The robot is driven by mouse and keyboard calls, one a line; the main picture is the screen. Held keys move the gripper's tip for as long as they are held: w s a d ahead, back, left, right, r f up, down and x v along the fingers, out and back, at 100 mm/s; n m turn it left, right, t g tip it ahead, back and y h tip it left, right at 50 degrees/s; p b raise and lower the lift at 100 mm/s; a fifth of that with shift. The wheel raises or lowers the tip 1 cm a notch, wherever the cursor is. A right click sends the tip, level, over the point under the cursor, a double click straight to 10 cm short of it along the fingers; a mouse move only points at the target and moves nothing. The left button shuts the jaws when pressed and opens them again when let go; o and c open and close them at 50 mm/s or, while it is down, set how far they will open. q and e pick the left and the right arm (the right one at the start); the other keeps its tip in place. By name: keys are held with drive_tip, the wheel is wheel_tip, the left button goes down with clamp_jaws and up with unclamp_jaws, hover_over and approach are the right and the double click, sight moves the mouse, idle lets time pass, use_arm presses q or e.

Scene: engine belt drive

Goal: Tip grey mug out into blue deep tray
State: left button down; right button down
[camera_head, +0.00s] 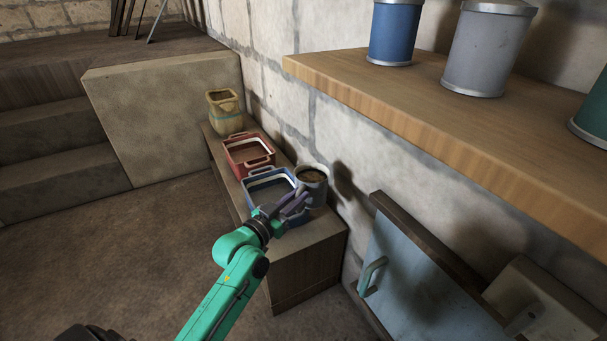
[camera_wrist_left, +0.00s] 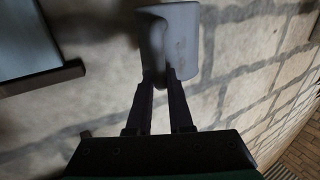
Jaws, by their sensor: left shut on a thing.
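The grey mug (camera_head: 312,188) is upright in the head view, with brown contents showing at its open top. My left gripper (camera_head: 303,199) is shut on it from the near left side. In the left wrist view the mug (camera_wrist_left: 180,42) sits at the tips of my left gripper (camera_wrist_left: 163,76), and its contents are hidden there. The blue deep tray (camera_head: 262,181) stands on a low wooden bench, just left of the mug and partly hidden by my gripper. The mug is close to the tray's right side. My right gripper is not in view.
A red tray (camera_head: 249,152) stands behind the blue one, and a tan pot (camera_head: 224,112) behind that. The stone wall runs close along the bench's right side. A wooden shelf (camera_head: 450,115) with canisters overhangs at right. A blue cabinet door (camera_head: 410,270) is at lower right.

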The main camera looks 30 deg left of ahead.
sight(296, 177)
use_arm(q)
drive_tip(key=shift+w+a+r+n+b, duration=0.4)
drive_tip(key=shift+n+b, duration=0.15)
drive_tip(key=shift+n, duration=0.25)
drive_tip(key=shift+a+f+n+b, duration=0.2)
drive_tip(key=shift+a+n+b, duration=0.15)
drive_tip(key=shift+n+b, duration=0.2)
drive_tip(key=shift+a+f+n+t+b, duration=0.1)
drive_tip(key=shift+a+n+t+b, duration=0.3)
drive_tip(key=shift+n+b, duration=0.05)
drive_tip(key=shift+a+r+n, duration=0.35)
drive_tip(key=shift+a+n, duration=0.05)
drive_tip(key=shift+n, duration=0.1)
drive_tip(key=shift+a+r+n, duration=0.2)
drive_tip(key=shift+a+n, duration=0.2)
drive_tip(key=shift+n, duration=0.2)
drive_tip(key=shift+a+f+n+t+y+p, duration=0.25)
drive_tip(key=shift+a+n, duration=0.45)
drive_tip(key=shift+n, duration=0.65)
drive_tip(key=shift+a+f+n+t+y+p, duration=0.2)
drive_tip(key=shift+a+n, duration=0.5)
drive_tip(key=shift+n, duration=0.65)
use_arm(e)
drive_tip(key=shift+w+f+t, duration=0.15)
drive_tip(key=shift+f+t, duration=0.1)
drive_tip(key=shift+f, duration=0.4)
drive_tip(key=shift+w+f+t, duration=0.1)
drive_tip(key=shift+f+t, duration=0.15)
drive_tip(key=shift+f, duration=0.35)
